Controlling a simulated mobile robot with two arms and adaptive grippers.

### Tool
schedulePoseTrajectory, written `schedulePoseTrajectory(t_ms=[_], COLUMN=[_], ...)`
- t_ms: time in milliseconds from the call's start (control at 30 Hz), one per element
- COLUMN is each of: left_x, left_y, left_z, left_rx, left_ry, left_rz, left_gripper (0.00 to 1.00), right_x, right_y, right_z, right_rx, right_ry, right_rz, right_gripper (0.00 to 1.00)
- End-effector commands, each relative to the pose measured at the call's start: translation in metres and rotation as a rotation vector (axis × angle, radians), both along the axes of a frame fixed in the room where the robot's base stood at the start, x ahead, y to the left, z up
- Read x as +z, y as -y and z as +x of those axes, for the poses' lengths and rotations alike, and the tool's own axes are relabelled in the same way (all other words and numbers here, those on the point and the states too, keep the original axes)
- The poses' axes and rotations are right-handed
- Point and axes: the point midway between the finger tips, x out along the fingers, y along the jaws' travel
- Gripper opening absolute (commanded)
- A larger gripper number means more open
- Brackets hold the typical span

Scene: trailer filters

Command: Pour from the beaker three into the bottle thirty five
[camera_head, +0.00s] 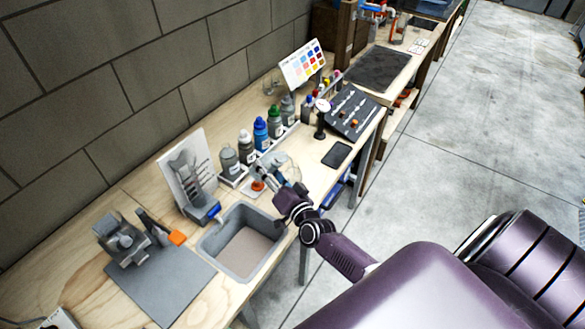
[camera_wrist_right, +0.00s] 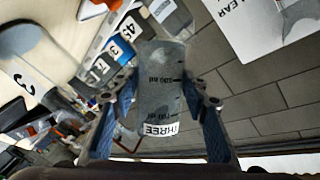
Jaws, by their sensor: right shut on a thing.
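My right gripper (camera_wrist_right: 172,85) is shut on a grey, see-through beaker (camera_wrist_right: 160,85) with a THREE label and volume marks. In the head view, my right gripper (camera_head: 268,174) is over the bench between the sink and the bottle row, and the beaker is hard to make out there. Several bottles stand in a row along the wall side, including a blue bottle (camera_head: 261,133) and a green-capped bottle (camera_head: 274,125). I cannot read which bottle is thirty five. My left gripper is not in view.
A grey sink (camera_head: 208,243) lies left of my right gripper. A white stand with tools (camera_head: 188,175) is behind it, and a grey mat (camera_head: 165,285) is at the near left. A black tool board (camera_head: 350,112) and a dark tablet (camera_head: 337,155) lie to the right.

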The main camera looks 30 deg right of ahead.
Motion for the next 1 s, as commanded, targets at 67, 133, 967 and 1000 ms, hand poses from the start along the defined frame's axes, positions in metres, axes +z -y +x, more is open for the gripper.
schedulePoseTrajectory(t_ms=[67, 133, 967, 1000], left_x=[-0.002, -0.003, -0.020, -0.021], left_y=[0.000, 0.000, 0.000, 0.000], left_z=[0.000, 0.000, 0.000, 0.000], left_rx=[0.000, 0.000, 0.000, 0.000], left_ry=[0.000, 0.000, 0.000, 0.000], left_rz=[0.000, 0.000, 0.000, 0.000], left_gripper=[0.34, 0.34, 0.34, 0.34], right_x=[0.002, 0.001, -0.001, -0.001], right_y=[0.000, 0.000, -0.001, -0.001], right_z=[0.001, 0.000, 0.001, 0.001], right_rx=[0.000, 0.000, -0.001, -0.001], right_ry=[0.007, 0.010, 0.037, 0.038], right_rz=[0.007, 0.013, 0.080, 0.082], right_gripper=[0.06, 0.06, 0.06, 0.06])
